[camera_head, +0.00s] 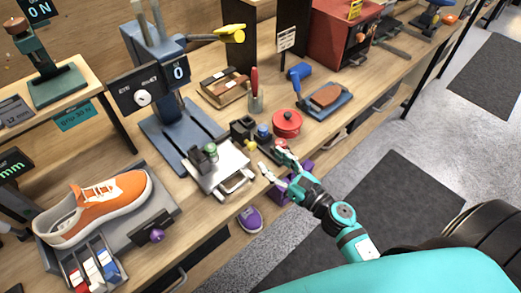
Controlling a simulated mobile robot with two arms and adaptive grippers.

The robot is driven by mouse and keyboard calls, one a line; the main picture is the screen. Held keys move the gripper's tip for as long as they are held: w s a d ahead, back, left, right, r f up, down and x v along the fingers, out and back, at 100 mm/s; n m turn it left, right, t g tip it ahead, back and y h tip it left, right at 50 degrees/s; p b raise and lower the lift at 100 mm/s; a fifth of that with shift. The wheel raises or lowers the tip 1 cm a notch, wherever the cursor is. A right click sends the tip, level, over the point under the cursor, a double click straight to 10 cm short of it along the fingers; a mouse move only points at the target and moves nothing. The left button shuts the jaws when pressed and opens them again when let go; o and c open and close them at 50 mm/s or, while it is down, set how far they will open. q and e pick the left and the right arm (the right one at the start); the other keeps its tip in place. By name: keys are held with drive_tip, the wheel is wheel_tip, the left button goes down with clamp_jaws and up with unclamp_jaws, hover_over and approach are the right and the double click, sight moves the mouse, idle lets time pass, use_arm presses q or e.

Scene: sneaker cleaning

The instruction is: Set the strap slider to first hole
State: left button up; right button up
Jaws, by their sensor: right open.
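My right gripper (271,162) is open at the front edge of the bench, its fingers pointing left and away. Purple parts (280,193) show beside and partly behind the gripper; their full shape is hidden. Just left of the fingers is a light metal plate fixture (222,168) with a front handle and a green-topped knob. A dark plate with a purple knob (157,236) stands in front of the orange sneaker (103,208). I cannot tell which part is the strap slider, and no holes are clear at this size. My left gripper is not in view.
A red round tin (287,122) and small black and blue items stand behind the gripper. A blue press stand (165,127) is at centre left. A small tray (92,264) holds red, white and blue items. Floor at right is open.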

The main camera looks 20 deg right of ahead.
drive_tip(key=v, duration=0.3)
drive_tip(key=shift+s+d, duration=0.15)
drive_tip(key=shift+s, duration=0.15)
